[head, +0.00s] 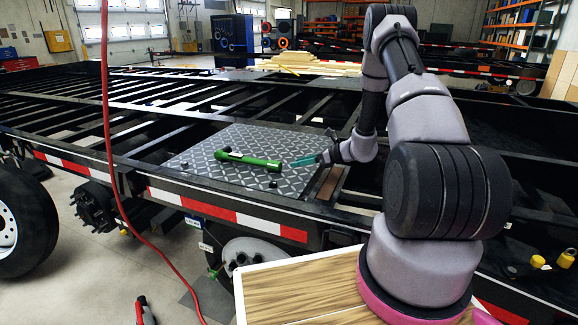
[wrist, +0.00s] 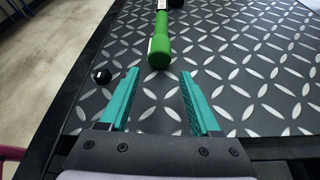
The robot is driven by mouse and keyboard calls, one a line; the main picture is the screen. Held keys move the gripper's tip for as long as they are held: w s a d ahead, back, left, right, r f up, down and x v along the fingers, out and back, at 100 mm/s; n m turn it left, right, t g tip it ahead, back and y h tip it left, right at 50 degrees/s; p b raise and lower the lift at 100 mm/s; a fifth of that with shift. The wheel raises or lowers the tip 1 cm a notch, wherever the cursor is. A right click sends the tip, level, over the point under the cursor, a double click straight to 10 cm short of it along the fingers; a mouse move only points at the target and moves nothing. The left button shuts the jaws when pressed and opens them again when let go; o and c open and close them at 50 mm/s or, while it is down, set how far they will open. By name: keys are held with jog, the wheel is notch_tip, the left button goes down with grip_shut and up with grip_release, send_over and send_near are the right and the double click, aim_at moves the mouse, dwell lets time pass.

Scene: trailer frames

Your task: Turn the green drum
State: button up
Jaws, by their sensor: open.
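The only clearly green thing is a long, slim green tool-like piece (head: 251,160) lying on a dark diamond-plate panel (head: 225,183); I cannot tell whether it is the drum. In the wrist view its thick, rounded green end (wrist: 160,52) faces me, with a pale label on its narrower part. My gripper (head: 312,160) is just to the right of that thick end in the head view. In the wrist view my gripper (wrist: 159,74) has its two teal fingers spread apart, with the green end just ahead of the gap. Nothing is held.
Small black knobs (head: 272,184) stand on the panel; one (wrist: 102,76) is left of my fingers. The panel sits on a black trailer frame with open gaps between crossbars (head: 60,112). A red hose (head: 106,120) hangs at the left.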

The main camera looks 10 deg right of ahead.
aim_at(280, 165)
jog(key=shift+v, duration=1.6)
jog(key=shift+o, duration=1.5)
jog(key=shift+s+a+n+t+h, duration=0.15)
jog(key=shift+a+n+t+h, duration=0.45)
jog(key=shift+a+n, duration=0.45)
jog(key=shift+a, duration=0.25)
jog(key=x, duration=1)
jog(key=shift+w+a+f, duration=0.1)
jog(key=shift+w+a, duration=0.05)
jog(key=shift+w, duration=0.1)
grip_shut()
